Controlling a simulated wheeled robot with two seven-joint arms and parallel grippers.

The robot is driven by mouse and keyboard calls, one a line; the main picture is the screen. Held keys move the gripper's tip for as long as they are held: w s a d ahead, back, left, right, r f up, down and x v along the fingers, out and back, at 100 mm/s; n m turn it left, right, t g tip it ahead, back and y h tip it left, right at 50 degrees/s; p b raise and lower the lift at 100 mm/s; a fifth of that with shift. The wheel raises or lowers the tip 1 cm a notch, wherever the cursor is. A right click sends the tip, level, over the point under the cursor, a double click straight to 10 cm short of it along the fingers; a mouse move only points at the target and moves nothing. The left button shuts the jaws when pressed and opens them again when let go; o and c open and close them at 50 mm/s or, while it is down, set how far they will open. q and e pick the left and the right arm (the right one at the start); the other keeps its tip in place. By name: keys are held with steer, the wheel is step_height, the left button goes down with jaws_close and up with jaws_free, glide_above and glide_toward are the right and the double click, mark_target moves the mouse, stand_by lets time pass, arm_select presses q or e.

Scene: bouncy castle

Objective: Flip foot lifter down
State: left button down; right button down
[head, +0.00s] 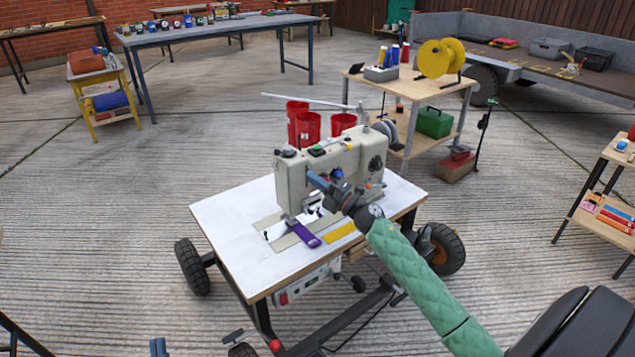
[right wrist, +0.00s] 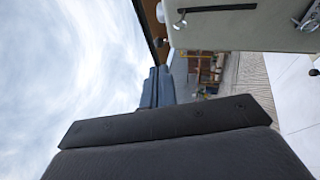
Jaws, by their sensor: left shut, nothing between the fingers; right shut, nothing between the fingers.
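The cream sewing machine (head: 297,178) stands on a white-topped wheeled table (head: 225,220). My right gripper (head: 318,181) is shut and empty, in front of the machine's head at its left end. In the right wrist view its blue fingers (right wrist: 157,87) are together, and part of the machine (right wrist: 245,25) shows beyond, at the upper right. A small lever (right wrist: 181,22) sits by a dark slot there; I cannot tell whether it is the foot lifter. The presser foot area is small and partly hidden in the head view. My left gripper (head: 158,347) shows only its blue tips at the bottom edge, shut.
A purple piece (head: 305,233) and a yellow piece (head: 339,233) lie on the table before the machine. Red buckets (head: 307,127) stand behind it. A wooden cart (head: 410,88) with a yellow reel (head: 440,58) is further back. Floor left of the table is clear.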

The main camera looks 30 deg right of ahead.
mark_target(288, 165)
arm_select(q)
steer(key=shift+s+r, duration=0.15)
steer(key=shift+r, duration=0.3)
arm_select(e)
steer(key=shift+x, duration=5.25)
arm_select(q)
steer(key=shift+f, duration=0.15)
